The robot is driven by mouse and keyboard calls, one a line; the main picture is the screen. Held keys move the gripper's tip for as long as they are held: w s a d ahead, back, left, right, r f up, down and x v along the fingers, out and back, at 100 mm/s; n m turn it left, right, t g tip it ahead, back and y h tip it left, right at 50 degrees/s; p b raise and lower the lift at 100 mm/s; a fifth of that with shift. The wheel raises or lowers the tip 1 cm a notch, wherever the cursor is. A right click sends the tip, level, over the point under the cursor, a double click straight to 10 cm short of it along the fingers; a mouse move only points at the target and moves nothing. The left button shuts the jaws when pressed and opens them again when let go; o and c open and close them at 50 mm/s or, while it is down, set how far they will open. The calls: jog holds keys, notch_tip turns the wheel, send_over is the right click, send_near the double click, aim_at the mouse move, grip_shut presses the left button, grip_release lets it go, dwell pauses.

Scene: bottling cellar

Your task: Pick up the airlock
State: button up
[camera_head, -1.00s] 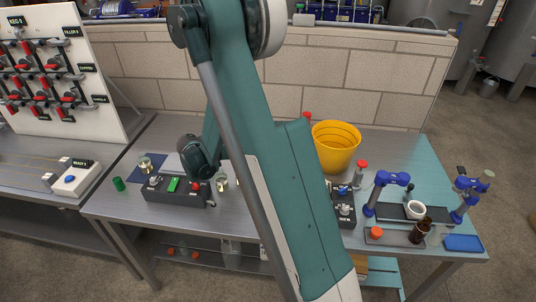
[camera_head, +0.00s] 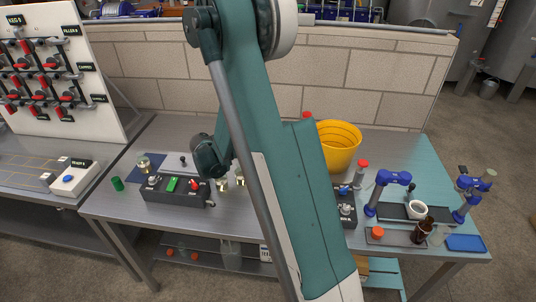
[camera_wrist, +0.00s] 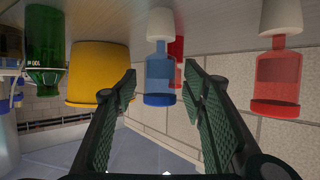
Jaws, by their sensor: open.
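In the wrist view, where the bench is at the top, a piece with a white end, clear blue body and blue cap (camera_wrist: 159,85) shows between my fingers. It looks like an airlock. A similar red piece (camera_wrist: 280,80) is to its right, and another red thing (camera_wrist: 179,50) is partly hidden behind the blue one. I cannot tell which piece the task names. My gripper (camera_wrist: 158,88) is open, with a dark green-padded finger on each side of the blue piece. I cannot tell whether they touch it. In the head view my arm hides the gripper.
A yellow bucket (camera_head: 340,147) stands behind my arm, and in the wrist view a green bottle (camera_wrist: 43,60) stands beside it. A dark control box (camera_head: 172,192) is left. Blue stands (camera_head: 389,190) and a brown bottle (camera_head: 421,231) are right. A block wall (camera_head: 380,85) closes the back.

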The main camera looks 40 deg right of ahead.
jog(key=shift+d+f, duration=0.25)
jog(key=shift+d, duration=0.3)
jog(key=shift+c, duration=0.7)
jog(key=c, duration=0.8)
